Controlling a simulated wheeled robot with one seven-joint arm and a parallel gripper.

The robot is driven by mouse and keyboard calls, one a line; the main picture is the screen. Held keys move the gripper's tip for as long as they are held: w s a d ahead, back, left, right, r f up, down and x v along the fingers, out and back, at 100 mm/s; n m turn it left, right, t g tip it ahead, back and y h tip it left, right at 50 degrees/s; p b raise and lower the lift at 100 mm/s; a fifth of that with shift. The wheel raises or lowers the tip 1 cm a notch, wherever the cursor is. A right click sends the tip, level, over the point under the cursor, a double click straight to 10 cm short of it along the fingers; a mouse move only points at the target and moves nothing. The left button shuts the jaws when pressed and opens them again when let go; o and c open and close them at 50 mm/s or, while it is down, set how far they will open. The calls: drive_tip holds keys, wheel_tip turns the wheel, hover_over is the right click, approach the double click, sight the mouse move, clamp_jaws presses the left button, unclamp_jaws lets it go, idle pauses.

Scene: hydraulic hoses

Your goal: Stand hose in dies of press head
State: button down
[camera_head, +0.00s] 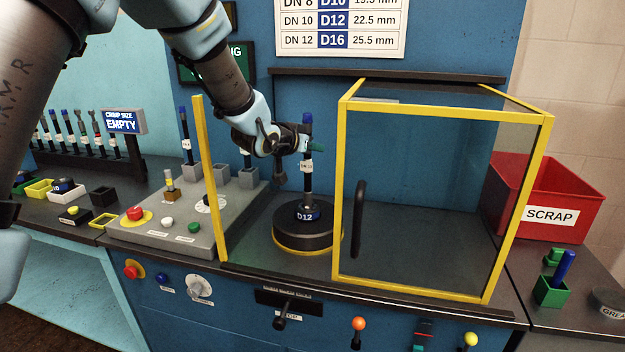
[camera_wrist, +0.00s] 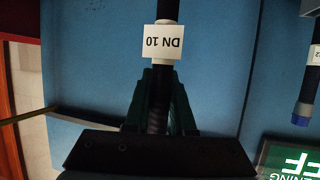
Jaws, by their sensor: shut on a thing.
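My gripper (camera_head: 308,146) is shut on a black hose (camera_head: 307,186) with a blue top end and a white tag. The hose is upright above the round black press head (camera_head: 288,240), which bears a D12 label (camera_head: 307,216). The hose's lower end meets the top of the head in the picture; I cannot tell whether it stands inside the dies or just over them. In the wrist view the green fingers (camera_wrist: 160,108) clasp the hose, and its tag (camera_wrist: 163,43) reads DN 10.
A yellow-framed guard (camera_head: 345,190) with a dark handle stands right of the press head, and a yellow post (camera_head: 210,180) stands left. A grey control panel (camera_head: 180,215) with hose holders lies left. A red scrap bin (camera_head: 550,195) is at right.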

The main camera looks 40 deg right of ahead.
drive_tip(key=shift+f+b, duration=1.3)
drive_tip(key=shift+f, duration=1.05)
drive_tip(key=c, duration=0.8)
unclamp_jaws()
drive_tip(key=shift+o, duration=0.2)
drive_tip(key=b+v, duration=0.3)
drive_tip(key=v, duration=0.9)
drive_tip(key=shift+r, duration=0.2)
drive_tip(key=shift+a, duration=0.2)
